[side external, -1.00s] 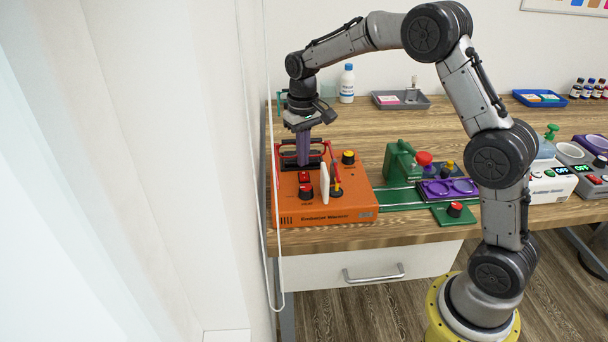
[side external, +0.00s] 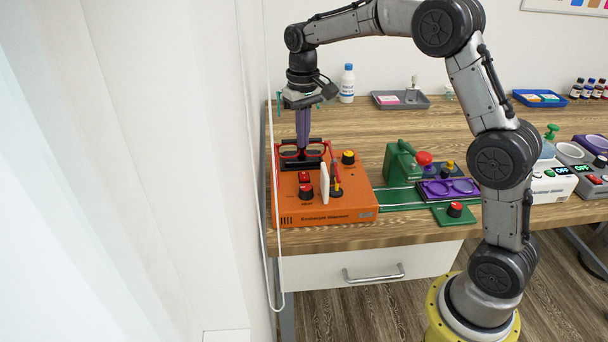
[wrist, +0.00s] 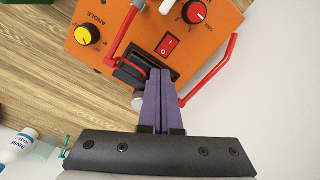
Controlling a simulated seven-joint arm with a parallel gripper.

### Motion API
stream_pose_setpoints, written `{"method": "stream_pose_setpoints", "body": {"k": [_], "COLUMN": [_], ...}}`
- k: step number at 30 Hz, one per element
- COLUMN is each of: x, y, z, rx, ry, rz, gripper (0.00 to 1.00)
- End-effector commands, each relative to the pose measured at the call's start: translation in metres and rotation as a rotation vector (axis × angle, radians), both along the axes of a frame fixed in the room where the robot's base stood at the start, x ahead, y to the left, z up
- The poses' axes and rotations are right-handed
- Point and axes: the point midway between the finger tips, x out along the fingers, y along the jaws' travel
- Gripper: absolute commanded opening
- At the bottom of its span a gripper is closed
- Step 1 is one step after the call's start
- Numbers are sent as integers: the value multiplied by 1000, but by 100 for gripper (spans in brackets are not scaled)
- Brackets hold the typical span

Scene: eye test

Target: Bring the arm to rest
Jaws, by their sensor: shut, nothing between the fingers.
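My gripper (side external: 303,144) has purple fingers pointing down, pressed together with nothing between them. It hangs above the back left of an orange machine (side external: 345,208). In the wrist view my gripper (wrist: 160,73) is shut in front of a black slotted part of the orange machine (wrist: 208,42). A red frame that looks like spectacles (side external: 318,151) sits at the black holder (side external: 300,164); its red bars show in the wrist view (wrist: 214,72). Whether the fingertips touch it cannot be told.
The orange machine carries a yellow knob (side external: 348,157), a red knob (side external: 306,192) and a pale upright plate (side external: 324,183). A green device (side external: 400,162) stands to its right. A white bottle (side external: 347,84) and grey tray (side external: 401,100) stand behind. The wall is close on the left.

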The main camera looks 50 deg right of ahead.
Motion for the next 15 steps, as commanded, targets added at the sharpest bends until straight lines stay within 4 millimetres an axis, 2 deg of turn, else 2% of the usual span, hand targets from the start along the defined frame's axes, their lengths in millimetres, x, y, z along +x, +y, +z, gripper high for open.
{"method": "stream_pose_setpoints", "body": {"k": [4,8,11,15], "x": [0,-5,-29,-78], "y": [2,9,19,34], "z": [5,41,76,114], "rx": [-2,-11,-18,-26], "ry": [-11,-83,-144,-230], "rz": [5,18,34,64], "gripper": [0,0,0,0]}}
